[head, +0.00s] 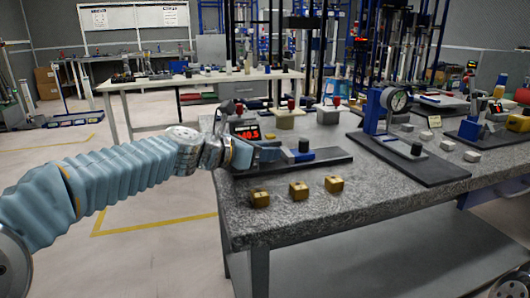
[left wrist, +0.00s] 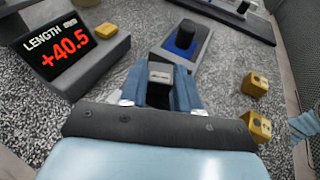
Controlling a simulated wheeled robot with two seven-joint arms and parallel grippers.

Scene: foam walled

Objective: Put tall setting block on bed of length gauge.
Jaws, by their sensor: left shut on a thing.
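My left gripper (head: 268,152) is shut on a small block with a grey top, which shows between the blue fingers in the left wrist view (left wrist: 160,73). I take it for the tall setting block; its lower part is hidden, and I cannot tell whether it touches anything. The length gauge has a dark flat bed (head: 325,158) with a blue and black post (head: 304,146) on it. The bed (left wrist: 203,52) and post (left wrist: 184,38) lie just ahead of the fingers in the left wrist view. The gauge's display (left wrist: 68,45) reads LENGTH +40.5. My right gripper is not in view.
Three brass-coloured blocks (head: 299,189) stand along the table's front edge. A dial gauge (head: 397,100) on a dark base stands to the right, with several grey blocks near it. Red-knobbed fixtures (head: 291,112) stand behind. Bare granite (head: 385,195) lies at front right.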

